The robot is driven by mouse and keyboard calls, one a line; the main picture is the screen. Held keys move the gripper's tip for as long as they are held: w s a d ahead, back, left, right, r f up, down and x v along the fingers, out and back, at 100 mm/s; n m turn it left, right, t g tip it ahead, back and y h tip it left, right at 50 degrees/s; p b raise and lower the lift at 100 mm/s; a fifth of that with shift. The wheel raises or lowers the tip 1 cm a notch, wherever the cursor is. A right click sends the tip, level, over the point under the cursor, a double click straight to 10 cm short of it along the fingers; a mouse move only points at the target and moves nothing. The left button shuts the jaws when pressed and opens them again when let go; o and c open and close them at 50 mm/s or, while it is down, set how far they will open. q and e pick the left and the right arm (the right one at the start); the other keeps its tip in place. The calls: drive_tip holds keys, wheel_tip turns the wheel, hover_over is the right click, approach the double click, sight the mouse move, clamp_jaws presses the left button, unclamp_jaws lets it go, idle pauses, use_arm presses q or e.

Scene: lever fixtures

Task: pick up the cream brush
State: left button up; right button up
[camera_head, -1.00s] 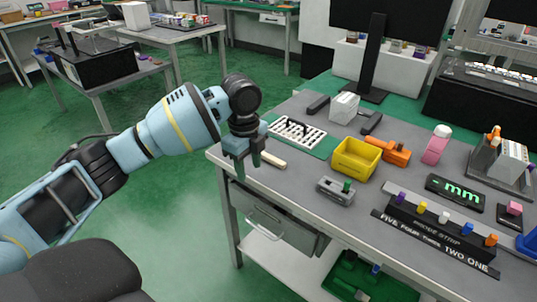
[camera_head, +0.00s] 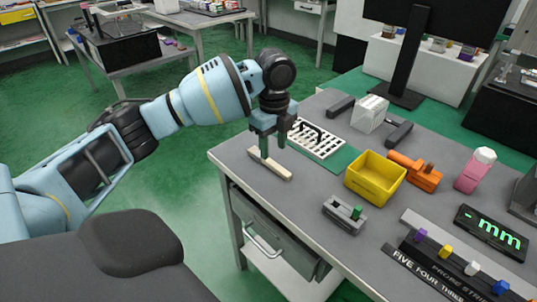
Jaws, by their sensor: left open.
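The cream brush (camera_head: 275,168) lies on the grey table near its left corner, at an angle with one end towards the lower right. My left gripper (camera_head: 272,147) points down over the brush's upper-left part, its green fingers apart and nothing seen between them. One finger covers a little of the brush. I cannot tell exactly how high the fingertips are above it. My right gripper is not in view.
A white perforated rack (camera_head: 316,138) on a green mat stands just right of the gripper. Bare table surrounds the brush's lower-right end.

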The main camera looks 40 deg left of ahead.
sight(276, 165)
use_arm(q)
drive_tip(key=shift+f, duration=0.2)
drive_tip(key=f, duration=0.3)
drive_tip(key=d+f+b, duration=0.1)
drive_tip(key=f, duration=0.1)
drive_tip(key=shift+w, duration=0.1)
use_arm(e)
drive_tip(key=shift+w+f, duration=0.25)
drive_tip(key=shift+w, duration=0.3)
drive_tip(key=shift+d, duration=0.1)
use_arm(q)
clamp_jaws()
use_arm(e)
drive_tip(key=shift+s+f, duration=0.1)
use_arm(q)
drive_tip(key=shift+r, duration=0.1)
